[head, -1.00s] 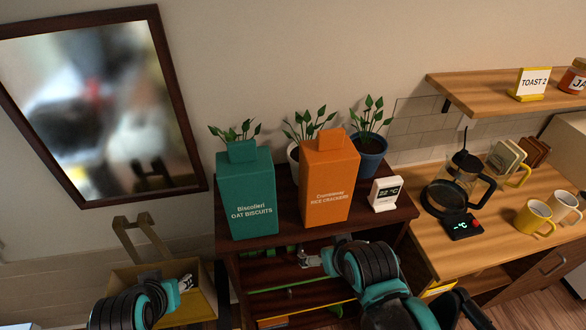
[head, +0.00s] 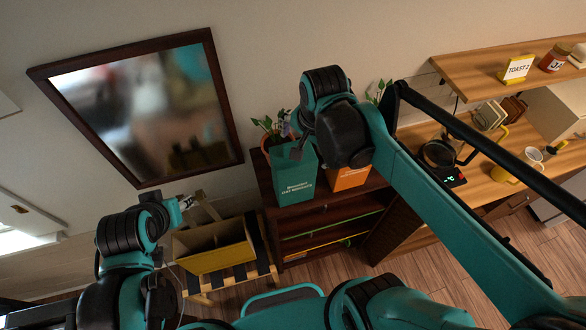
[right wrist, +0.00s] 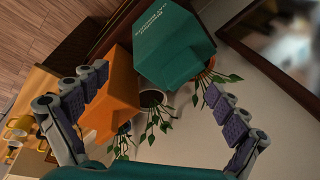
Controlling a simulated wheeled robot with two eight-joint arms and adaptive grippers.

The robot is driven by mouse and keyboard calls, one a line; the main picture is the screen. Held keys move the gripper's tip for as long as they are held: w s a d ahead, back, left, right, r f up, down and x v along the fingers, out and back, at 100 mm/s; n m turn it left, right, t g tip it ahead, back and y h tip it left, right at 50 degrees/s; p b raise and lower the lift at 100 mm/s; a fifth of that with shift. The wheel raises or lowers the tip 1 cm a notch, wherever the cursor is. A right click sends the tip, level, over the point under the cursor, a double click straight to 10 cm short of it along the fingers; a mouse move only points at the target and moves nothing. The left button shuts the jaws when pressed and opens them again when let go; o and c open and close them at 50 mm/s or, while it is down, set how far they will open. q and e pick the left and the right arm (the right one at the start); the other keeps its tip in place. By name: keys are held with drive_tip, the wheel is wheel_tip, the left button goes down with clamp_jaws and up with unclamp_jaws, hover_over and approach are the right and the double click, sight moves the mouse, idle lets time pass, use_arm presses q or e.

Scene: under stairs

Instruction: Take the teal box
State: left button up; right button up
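The orange box (head: 347,177) stands right next to the teal box. Potted plants (head: 270,130) stand close behind. A crate (head: 214,262) sits on a low stand left of the shelf unit (head: 285,247). A wooden counter at right holds a coffee pot (head: 437,154) and mugs.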

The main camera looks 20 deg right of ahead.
sight(291, 143)
drive_tip(key=w+m, duration=0.1)
drive_tip(key=m, duration=0.1)
drive_tip(key=w+a+m+g, duration=0.2)
drive_tip(key=m, duration=0.1)
drive_tip(key=shift+w+f+m, duration=0.3)
drive_tip(key=shift+w, duration=0.1)
drive_tip(key=shift+w+a+f+m+g, duration=0.2)
drive_tip(key=shift+w+f+m+g, duration=0.15)
drive_tip(key=shift+m, duration=0.25)
drive_tip(key=f, duration=0.7)
drive_tip(key=shift+d+f, duration=0.2)
drive_tip(key=shift+s, duration=0.1)
drive_tip(key=c, duration=2)
